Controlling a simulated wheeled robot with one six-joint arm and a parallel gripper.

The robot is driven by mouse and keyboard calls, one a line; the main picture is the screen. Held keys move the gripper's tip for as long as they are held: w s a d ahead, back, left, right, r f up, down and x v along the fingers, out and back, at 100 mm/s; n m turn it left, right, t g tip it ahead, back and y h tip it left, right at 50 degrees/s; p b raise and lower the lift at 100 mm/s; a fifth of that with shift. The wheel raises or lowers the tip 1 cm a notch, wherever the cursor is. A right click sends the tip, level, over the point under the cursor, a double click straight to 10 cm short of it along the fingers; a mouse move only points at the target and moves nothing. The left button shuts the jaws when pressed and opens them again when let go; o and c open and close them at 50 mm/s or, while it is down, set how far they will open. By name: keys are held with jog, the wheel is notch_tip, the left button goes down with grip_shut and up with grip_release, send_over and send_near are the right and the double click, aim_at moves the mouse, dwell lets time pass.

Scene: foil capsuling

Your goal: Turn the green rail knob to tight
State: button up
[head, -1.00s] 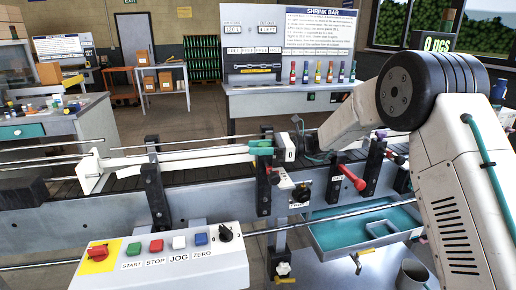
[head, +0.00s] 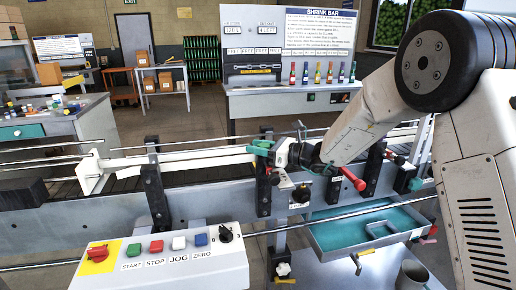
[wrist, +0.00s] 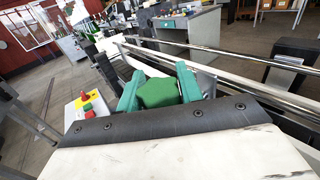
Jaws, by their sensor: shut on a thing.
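The green rail knob (wrist: 158,92) sits between the two teal fingers of my gripper (wrist: 159,88) in the wrist view, with a finger against each side. My gripper is shut on it. In the head view my gripper (head: 263,148) is at the top of a black rail post (head: 264,190), reaching in from the right. There the knob is mostly hidden by the fingers, and its setting cannot be read.
A red knob (head: 353,180) sticks out on a post to the right. A control box (head: 160,262) with several buttons stands in front at the left. White guide rails (head: 180,158) run left along the conveyor. A teal tray (head: 365,228) lies below.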

jog(key=shift+w+d+m+t+h, duration=0.15)
jog(key=shift+m+t+h, duration=0.8)
jog(key=shift+t, duration=0.65)
jog(key=shift+m, duration=0.25)
jog(key=o, duration=1)
jog(key=v, duration=0.7)
jog(key=shift+d+f, duration=0.1)
jog(key=shift+s+d, duration=0.2)
